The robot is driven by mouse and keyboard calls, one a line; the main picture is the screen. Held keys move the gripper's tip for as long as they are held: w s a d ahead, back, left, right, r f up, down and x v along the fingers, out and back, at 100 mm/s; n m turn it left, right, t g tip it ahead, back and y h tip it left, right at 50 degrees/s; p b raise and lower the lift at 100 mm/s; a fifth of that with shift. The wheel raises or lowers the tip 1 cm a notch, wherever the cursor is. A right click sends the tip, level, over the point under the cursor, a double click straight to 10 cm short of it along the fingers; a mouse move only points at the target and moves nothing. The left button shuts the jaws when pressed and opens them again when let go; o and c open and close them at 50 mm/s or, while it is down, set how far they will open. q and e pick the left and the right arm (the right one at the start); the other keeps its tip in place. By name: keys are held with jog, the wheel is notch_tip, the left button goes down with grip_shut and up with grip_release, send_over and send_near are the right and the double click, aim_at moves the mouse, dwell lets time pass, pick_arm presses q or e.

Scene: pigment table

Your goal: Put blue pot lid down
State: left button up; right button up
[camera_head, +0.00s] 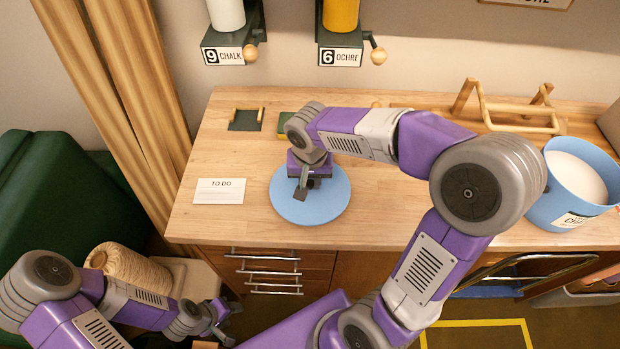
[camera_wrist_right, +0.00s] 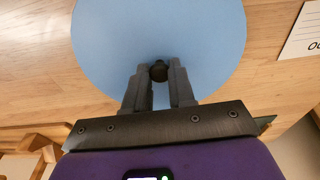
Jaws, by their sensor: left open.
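The blue pot lid (camera_head: 333,205) is a flat light-blue disc with a dark knob, at the front of the wooden table in the head view. It fills the upper part of the right wrist view (camera_wrist_right: 105,50). My right gripper (camera_head: 304,188) is above the lid's middle, its fingers closed against both sides of the knob (camera_wrist_right: 159,70). The lid looks level, at or very near the tabletop; the head view does not show a clear gap. The blue pot (camera_head: 552,205) stands uncovered at the table's right, with pale contents. My left gripper (camera_head: 222,318) is open and empty, low at the left.
A TO DO card (camera_head: 219,191) lies left of the lid on the table (camera_head: 390,215). A small dark tray (camera_head: 245,122) and a green item (camera_head: 288,125) are behind it. A wooden rack (camera_head: 515,113) stands at the back right. Chalk and ochre dispensers (camera_head: 340,45) hang on the wall.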

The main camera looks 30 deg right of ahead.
aim_at(310, 194)
jog(key=o, duration=0.5)
jog(key=shift+c, duration=0.2)
notch_tip(310, 194, up, 12)
jog(key=s+p, duration=0.1)
jog(key=p, duration=0.3)
jog(key=shift+s+a, duration=0.15)
jog(key=shift+a, duration=0.25)
jog(key=shift+r, duration=0.1)
